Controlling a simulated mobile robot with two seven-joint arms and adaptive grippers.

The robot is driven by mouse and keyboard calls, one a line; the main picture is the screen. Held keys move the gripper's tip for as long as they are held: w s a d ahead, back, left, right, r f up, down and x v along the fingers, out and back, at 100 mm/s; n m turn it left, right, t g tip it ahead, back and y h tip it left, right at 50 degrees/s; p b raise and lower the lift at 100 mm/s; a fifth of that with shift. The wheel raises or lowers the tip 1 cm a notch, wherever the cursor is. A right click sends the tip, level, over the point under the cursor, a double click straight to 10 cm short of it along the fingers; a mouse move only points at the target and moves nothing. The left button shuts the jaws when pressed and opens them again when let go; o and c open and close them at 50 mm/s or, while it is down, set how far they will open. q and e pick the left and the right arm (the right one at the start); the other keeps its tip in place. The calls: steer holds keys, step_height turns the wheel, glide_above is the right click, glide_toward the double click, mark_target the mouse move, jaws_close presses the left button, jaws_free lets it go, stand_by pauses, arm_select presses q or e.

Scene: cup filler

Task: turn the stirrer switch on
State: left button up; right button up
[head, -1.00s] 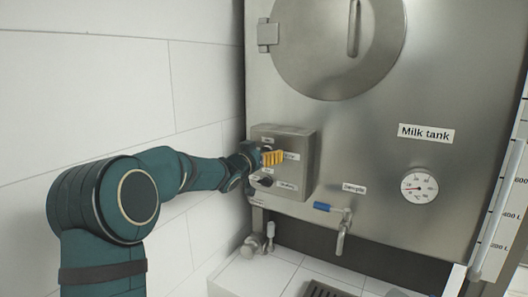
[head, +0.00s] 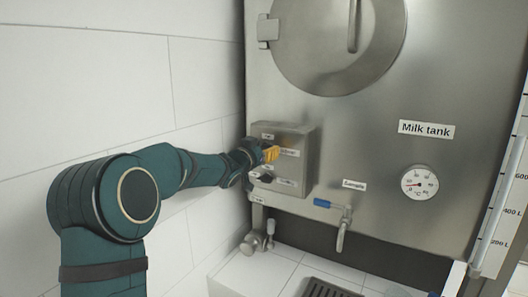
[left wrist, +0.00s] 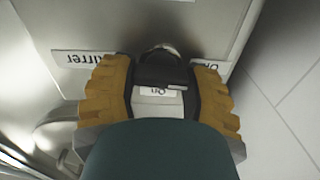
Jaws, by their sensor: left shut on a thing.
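The stirrer switch (left wrist: 160,68) is a dark knob on the metal control box (head: 297,172) on the milk tank's front. In the left wrist view it lies between the two yellow fingers of my left gripper (left wrist: 158,84), which is shut on it. In the head view my left gripper (head: 270,154) is at the upper part of the box and hides the switch. My right gripper is not in view.
A second dark knob (head: 262,178) sits lower on the same box, close under my gripper. A tap with a blue handle (head: 322,203) and a round gauge (head: 420,183) are to the right. A white wall (head: 90,100) stands left of my arm.

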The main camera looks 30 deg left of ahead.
arm_select(q)
steer(key=m+b, duration=0.2)
steer(key=m, duration=0.2)
steer(key=shift+d+f+b, duration=0.1)
steer(key=shift+f+b, duration=0.05)
steer(key=shift+b, duration=0.15)
steer(key=m+b, duration=0.2)
steer(key=m, duration=0.2)
steer(key=shift+m, duration=0.4)
steer(key=m+b, duration=0.2)
steer(key=m, duration=0.1)
steer(key=shift+d+f+m, duration=0.1)
steer(key=shift+m, duration=0.2)
steer(key=shift+m+b, duration=0.85)
steer(key=shift+m, duration=1.35)
steer(key=o, duration=1.2)
